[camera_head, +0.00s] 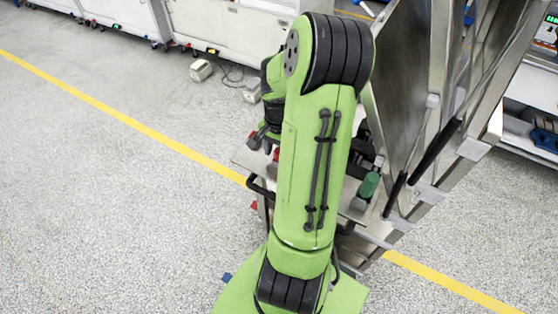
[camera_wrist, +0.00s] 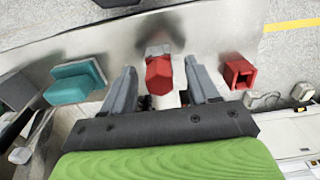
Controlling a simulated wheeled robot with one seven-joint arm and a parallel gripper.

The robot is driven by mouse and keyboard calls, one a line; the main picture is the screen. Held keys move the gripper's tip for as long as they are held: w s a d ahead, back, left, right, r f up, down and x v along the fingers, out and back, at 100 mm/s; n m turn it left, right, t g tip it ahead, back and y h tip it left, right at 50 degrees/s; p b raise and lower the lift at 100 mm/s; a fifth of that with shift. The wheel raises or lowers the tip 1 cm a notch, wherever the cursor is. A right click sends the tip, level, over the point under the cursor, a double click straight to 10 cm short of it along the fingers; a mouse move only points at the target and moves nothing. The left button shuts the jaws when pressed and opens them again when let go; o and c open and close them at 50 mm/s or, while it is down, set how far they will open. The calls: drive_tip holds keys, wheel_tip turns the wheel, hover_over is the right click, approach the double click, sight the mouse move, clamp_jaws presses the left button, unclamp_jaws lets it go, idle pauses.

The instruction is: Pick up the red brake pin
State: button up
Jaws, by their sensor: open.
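In the wrist view, a red pin (camera_wrist: 159,76) with a faceted end and a paler grey part behind it stands at a metal panel (camera_wrist: 215,25). My gripper (camera_wrist: 160,70) is open, with one grey finger on each side of the red end. Gaps show between the red end and both fingers, so it is not gripped. A second red piece, a hollow square socket (camera_wrist: 238,73), sits just right of the right finger. I cannot tell for certain which red piece is the brake pin.
A teal block (camera_wrist: 75,80) and a dark block (camera_wrist: 16,90) lie left of the fingers. In the head view a tall metal frame (camera_head: 410,90) stands close on the right, with a green handle (camera_head: 369,185) near the arm. The floor (camera_head: 90,200) at left is clear.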

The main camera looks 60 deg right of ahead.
drive_tip(key=shift+r, duration=0.1)
clamp_jaws()
